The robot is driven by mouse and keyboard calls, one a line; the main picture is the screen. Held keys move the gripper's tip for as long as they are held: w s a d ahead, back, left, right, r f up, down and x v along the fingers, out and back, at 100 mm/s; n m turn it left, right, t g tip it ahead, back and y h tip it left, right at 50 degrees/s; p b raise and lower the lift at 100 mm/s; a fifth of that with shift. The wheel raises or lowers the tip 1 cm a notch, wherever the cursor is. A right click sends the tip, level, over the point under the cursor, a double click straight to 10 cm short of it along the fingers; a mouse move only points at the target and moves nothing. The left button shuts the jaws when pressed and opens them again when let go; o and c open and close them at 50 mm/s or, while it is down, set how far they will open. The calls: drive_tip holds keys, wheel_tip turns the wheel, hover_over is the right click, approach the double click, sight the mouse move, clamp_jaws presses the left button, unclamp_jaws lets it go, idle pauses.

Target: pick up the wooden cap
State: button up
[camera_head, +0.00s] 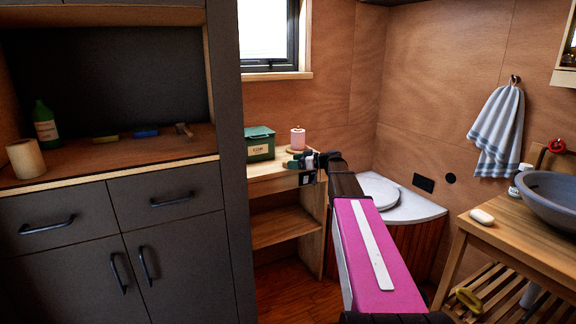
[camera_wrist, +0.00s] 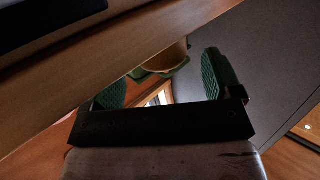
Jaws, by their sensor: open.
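A pale wooden round piece (camera_head: 291,150), which looks like the wooden cap, lies at the foot of a pink candle (camera_head: 298,138) on the small wooden shelf unit. My gripper (camera_head: 296,161) is at the front edge of that unit's top, close to the round piece. In the wrist view my gripper (camera_wrist: 162,78) has its two green fingers apart with nothing held between them. A tan round thing (camera_wrist: 172,57) with green by it shows beyond the fingers; I cannot tell if it is the cap. My arm hides part of the shelf's right side.
A green box (camera_head: 259,143) stands left of the candle. The tall dark cabinet (camera_head: 236,200) borders the unit on the left. A wooden edge (camera_wrist: 120,62) crosses close above the fingers in the wrist view. A wooden washstand (camera_head: 515,238) with a basin is at right.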

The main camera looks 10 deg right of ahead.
drive_tip(key=x, duration=0.3)
drive_tip(key=shift+a, duration=0.2)
drive_tip(key=c, duration=1)
drive_tip(key=shift+r, duration=0.15)
